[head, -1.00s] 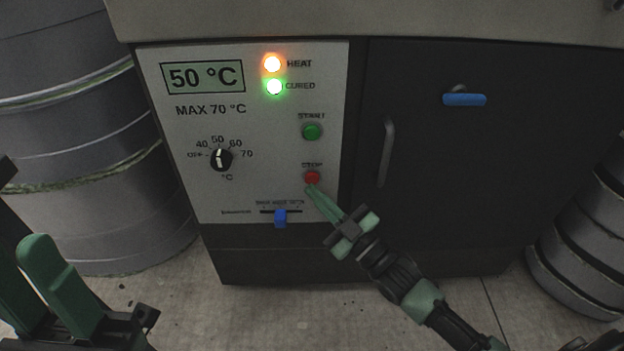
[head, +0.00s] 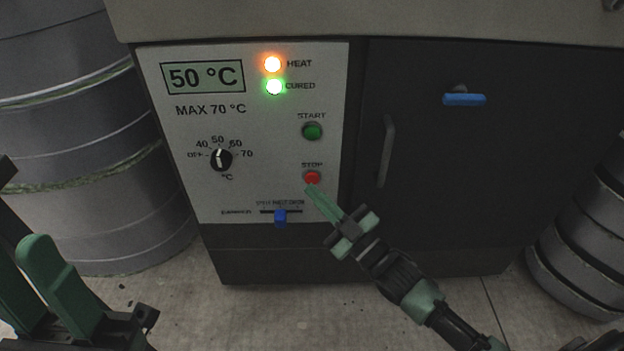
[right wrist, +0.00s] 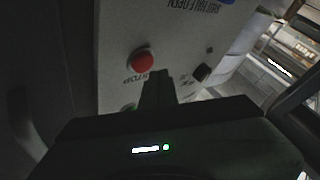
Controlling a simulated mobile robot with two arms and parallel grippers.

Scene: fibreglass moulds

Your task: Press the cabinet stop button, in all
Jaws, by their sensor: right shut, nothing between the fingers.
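The red stop button (head: 312,177) is on the light control panel of the dark cabinet, under the word STOP. It also shows in the right wrist view (right wrist: 141,62), standing out from the panel. My right gripper (head: 310,189) is shut and empty. Its green fingertips are just below the button in the head view, with the whole red cap in sight. In the right wrist view the fingers lie beside the button; they look apart from it. My left gripper (head: 40,262) is at the lower left, partly cut off, away from the panel; its opening is unclear.
The green start button (head: 312,131) is above the stop button, and a blue slider (head: 280,216) is below left. A dial (head: 221,159) and a display reading 50 °C (head: 203,77) are further left. The HEAT lamp (head: 272,64) and CURED lamp (head: 274,87) are lit.

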